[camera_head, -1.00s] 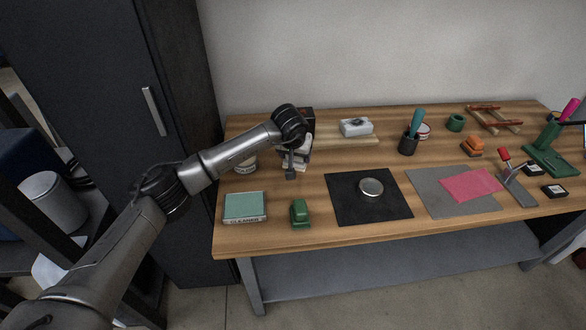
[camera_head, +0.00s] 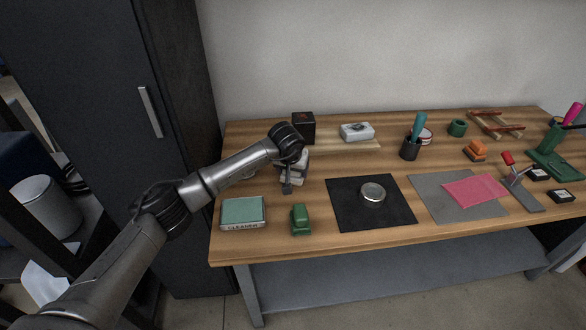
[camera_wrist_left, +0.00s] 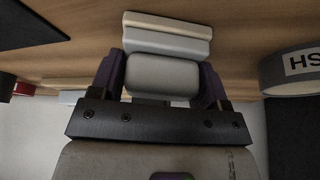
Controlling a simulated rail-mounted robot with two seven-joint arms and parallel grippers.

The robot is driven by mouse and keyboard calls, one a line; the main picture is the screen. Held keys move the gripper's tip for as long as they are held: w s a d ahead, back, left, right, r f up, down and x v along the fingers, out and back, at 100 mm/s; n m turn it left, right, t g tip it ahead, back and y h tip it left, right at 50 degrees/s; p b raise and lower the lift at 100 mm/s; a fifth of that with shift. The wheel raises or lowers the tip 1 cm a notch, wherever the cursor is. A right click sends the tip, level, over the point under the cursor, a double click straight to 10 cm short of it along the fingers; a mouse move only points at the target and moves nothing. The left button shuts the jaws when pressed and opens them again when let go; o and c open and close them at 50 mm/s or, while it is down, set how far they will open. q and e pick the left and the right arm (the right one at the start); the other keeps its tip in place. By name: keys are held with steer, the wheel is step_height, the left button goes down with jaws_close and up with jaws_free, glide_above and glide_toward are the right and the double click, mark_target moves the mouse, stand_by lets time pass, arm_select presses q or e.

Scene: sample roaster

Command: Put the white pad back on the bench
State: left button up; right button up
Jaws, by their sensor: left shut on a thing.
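The white pad (camera_head: 299,172) is at the back left of the bench in the head view, partly hidden by my left wrist. In the left wrist view it shows as a rounded pale grip (camera_wrist_left: 163,76) joined to a stepped, cream-edged base (camera_wrist_left: 167,36). My left gripper (camera_wrist_left: 161,80) is shut on that grip, one dark purple finger on each side. In the head view my left gripper (camera_head: 289,183) is over the wooden bench (camera_head: 290,245). I cannot tell whether the pad's base touches the bench top. My right gripper is not in view.
A green block (camera_head: 300,219) and a cleaner box (camera_head: 243,212) stand in front. A black box (camera_head: 303,126) and a board with a white box (camera_head: 357,132) are behind. A lettered round container (camera_wrist_left: 292,70) is close beside the pad. A black mat (camera_head: 350,215) lies to the right.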

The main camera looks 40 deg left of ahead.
arm_select(q)
steer(key=o, duration=1)
steer(key=shift+f, duration=0.15)
